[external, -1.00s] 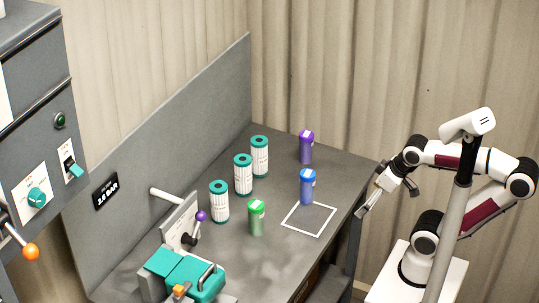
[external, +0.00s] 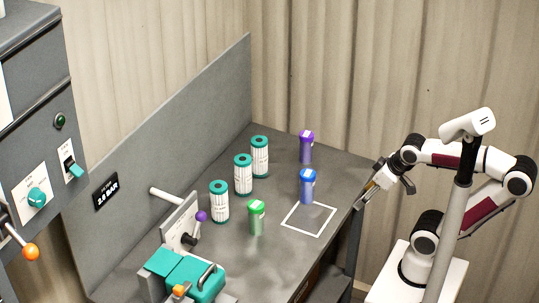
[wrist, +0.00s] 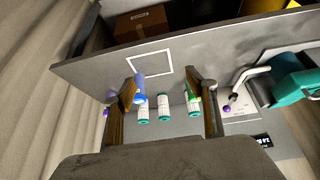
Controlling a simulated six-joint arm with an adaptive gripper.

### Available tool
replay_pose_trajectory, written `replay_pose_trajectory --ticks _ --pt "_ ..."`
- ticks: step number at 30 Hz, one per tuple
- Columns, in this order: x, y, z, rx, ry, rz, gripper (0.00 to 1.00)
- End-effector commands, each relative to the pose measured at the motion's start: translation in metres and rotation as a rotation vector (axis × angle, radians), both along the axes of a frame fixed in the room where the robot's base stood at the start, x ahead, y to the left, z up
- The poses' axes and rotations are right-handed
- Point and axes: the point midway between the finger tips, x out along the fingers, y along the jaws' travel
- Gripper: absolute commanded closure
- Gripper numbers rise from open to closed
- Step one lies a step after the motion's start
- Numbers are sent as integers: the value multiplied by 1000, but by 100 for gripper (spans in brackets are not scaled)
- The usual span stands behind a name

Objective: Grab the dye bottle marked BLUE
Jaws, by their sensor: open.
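The blue bottle (external: 308,187) stands upright on the grey table, at the upper left corner of a white square outline (external: 309,219). A green bottle (external: 257,218) stands to its left and nearer, and a purple bottle (external: 306,147) stands behind it. My gripper (external: 368,180) is open and empty at the table's right edge, to the right of the blue bottle and apart from it. In the wrist view the blue bottle (wrist: 140,87) appears beside the left finger, and the green bottle (wrist: 194,97) beside the right finger. Label words are too small to read.
Several white canisters with teal caps, one of them (external: 243,174), stand in a row left of the bottles. A teal clamp device (external: 193,277) is at the near end. A grey panel (external: 170,150) closes the far left side. The white square is empty.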

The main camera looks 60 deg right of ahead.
Motion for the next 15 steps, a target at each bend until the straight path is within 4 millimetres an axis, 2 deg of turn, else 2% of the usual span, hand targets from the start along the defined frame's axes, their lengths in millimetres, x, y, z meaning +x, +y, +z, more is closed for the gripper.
replay_pose_trajectory --ticks 5,15 --pt "33 -27 6 -52 -56 -61 43" --pt "116 -97 26 -179 -224 -156 43"
